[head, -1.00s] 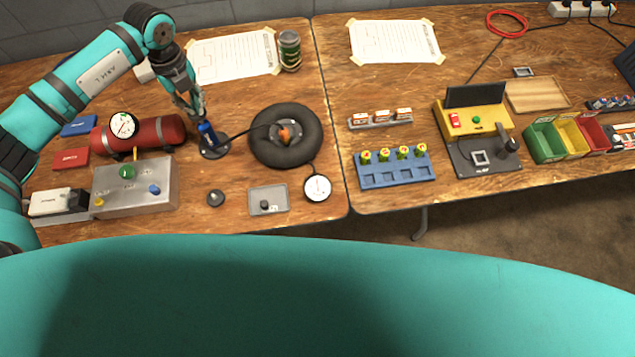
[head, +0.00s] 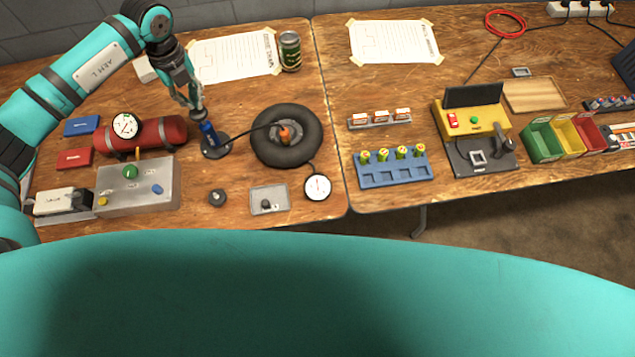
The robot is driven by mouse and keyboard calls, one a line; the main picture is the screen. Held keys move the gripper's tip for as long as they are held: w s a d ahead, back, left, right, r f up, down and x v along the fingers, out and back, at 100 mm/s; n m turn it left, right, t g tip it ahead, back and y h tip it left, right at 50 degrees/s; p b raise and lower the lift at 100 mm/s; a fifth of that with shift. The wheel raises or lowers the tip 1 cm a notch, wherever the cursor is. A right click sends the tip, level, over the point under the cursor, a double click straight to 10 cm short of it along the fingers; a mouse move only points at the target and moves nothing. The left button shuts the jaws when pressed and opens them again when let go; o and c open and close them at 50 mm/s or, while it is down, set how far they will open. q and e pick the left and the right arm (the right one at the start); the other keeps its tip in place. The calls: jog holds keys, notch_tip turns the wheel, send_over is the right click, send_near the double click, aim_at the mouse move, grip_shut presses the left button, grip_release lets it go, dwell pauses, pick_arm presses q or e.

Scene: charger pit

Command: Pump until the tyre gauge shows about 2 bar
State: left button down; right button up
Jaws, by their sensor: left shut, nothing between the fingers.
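The small hand pump (head: 208,133) has a blue body on a round dark base and stands upright on the left table. Its hose runs right to the black tyre (head: 262,152), which lies flat with an orange piece at its centre. A white round gauge (head: 317,187) hangs off the tyre by a short hose; its reading is too small to tell. My left gripper (head: 193,101) is shut with nothing held, just above and at the pump's top; I cannot tell whether it touches the handle. My right gripper is not in view.
A red tank with another gauge (head: 126,125) and a grey control box (head: 137,192) stand left of the pump. A grey tray (head: 254,208) and a dark knob (head: 217,198) lie in front. A can (head: 290,52) stands behind the tyre. The right table holds other stations.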

pick_arm(q)
notch_tip(320, 180, up, 6)
jog(key=p, duration=0.3)
jog(key=shift+f, duration=0.2)
dwell(0.4)
